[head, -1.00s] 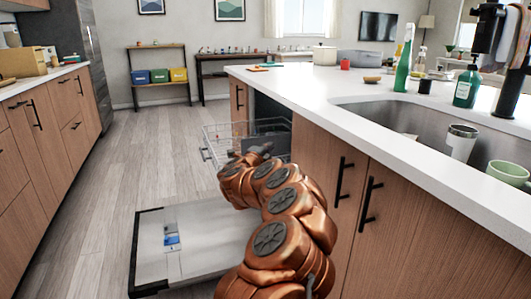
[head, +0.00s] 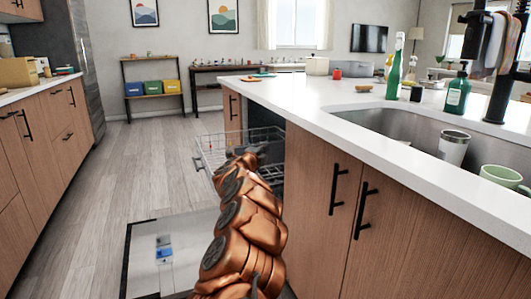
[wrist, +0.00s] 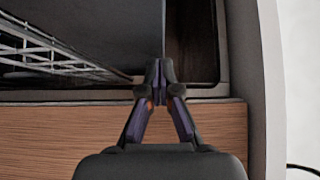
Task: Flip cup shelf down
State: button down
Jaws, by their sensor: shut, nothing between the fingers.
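The dishwasher's upper wire rack (head: 213,152) is pulled out at the end of the island. Its wires also show at the left of the wrist view (wrist: 45,52). The dishwasher door (head: 140,250) lies open below it. I cannot make out the cup shelf as a separate part. In the wrist view my gripper (wrist: 160,68) is shut and empty. Its tips are at the edge of a smooth grey panel (wrist: 95,25), beside a dark gap; I cannot tell if they touch. In the head view my arm hides the gripper and part of the rack.
The island's wooden front (head: 390,225) stands close on the right, under the white countertop (head: 300,105). The sink (head: 395,128) holds a tumbler (head: 453,147) and a green cup (head: 501,176). Wooden cabinets (head: 40,150) line the left. The floor (head: 130,165) between is clear.

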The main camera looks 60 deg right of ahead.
jog(key=shift+w+d+r, duration=0.1)
jog(key=shift+w+d, duration=0.1)
jog(key=shift+w, duration=0.2)
jog(key=shift+r+p, duration=0.2)
jog(key=shift+p, duration=0.45)
